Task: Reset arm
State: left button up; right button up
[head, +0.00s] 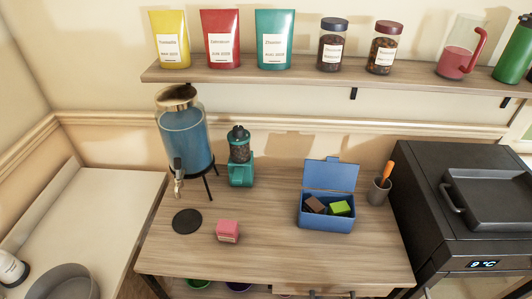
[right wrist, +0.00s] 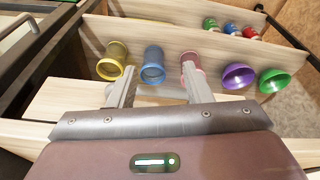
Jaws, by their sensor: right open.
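My right gripper (right wrist: 160,72) shows in the right wrist view with its two grey fingers spread apart. Nothing is held between them. Beyond the fingers is a wooden shelf with a yellow cup (right wrist: 110,60), a blue cup (right wrist: 153,64) and a pink cup (right wrist: 191,67). The right finger overlaps the pink cup in the picture; I cannot tell whether they touch. Neither gripper shows in the head view, and my left gripper is in no view.
The wooden counter (head: 270,250) carries a blue dispenser (head: 184,135), teal grinder (head: 240,160), pink box (head: 228,231), open blue box (head: 327,210) and utensil cup (head: 379,192). A black appliance (head: 460,215) stands right. Purple (right wrist: 238,76) and green (right wrist: 275,81) bowls sit on the shelf.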

jog(key=s+d+f+g, duration=0.1)
jog(key=s+f, duration=0.4)
jog(key=f, duration=0.5)
jog(key=s+d+f, duration=0.1)
jog(key=s+f, duration=0.4)
jog(key=f, duration=0.6)
jog(key=s+d+f, duration=0.1)
jog(key=s+f, duration=0.3)
jog(key=s, duration=0.2)
jog(key=s+d+f+b, duration=0.1)
jog(key=s+f, duration=0.3)
jog(key=s, duration=0.2)
jog(key=shift+s+g, duration=0.35)
jog(key=shift+g, duration=0.05)
jog(key=shift+f, duration=0.1)
